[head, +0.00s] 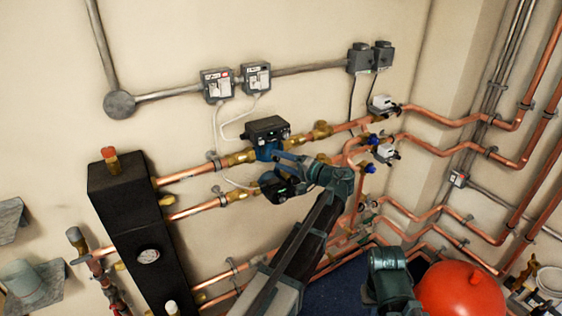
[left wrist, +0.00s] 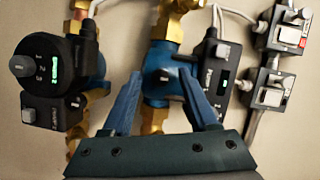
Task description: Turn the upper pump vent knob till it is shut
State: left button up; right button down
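The upper pump (head: 266,128) has a dark box head and a blue body, set in the upper copper line. My left gripper (head: 281,157) is at its blue body in the head view. In the left wrist view, the upper pump's blue body (left wrist: 164,78) lies beyond and between the two blue fingers of my left gripper (left wrist: 164,103). The fingers are apart, with nothing held between them. A small dark mark shows on the blue face, but I cannot tell the vent knob or its position clearly. Contact cannot be told.
The lower pump (head: 271,187), with a round dark face and green light, is close below; it also shows in the left wrist view (left wrist: 52,68). Copper pipes run alongside. A black manifold block (head: 140,235) stands left, a red vessel (head: 460,290) lower right.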

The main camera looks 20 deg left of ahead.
pick_arm(q)
jog(key=p+v, duration=0.1)
jog(key=v, duration=1.2)
jog(key=shift+d, duration=0.4)
jog(key=shift+r, duration=0.1)
jog(key=s+a+f+g+h, duration=0.2)
jog(key=s+f+h, duration=0.45)
jog(key=f, duration=0.25)
jog(key=s+a+f+g+h, duration=0.2)
jog(key=s+f+h, duration=0.3)
jog(key=s+f, duration=0.3)
jog(key=s+d+f+m+h, duration=0.1)
jog(key=s+d+h, duration=0.1)
jog(key=s+d, duration=0.3)
jog(key=s+d+f+m+h, duration=0.1)
jog(key=s+d+m, duration=0.1)
jog(key=s+d, duration=0.4)
jog(key=d, duration=0.5)
jog(key=shift+f+g+h, duration=0.35)
jog(key=shift+f+g, duration=0.05)
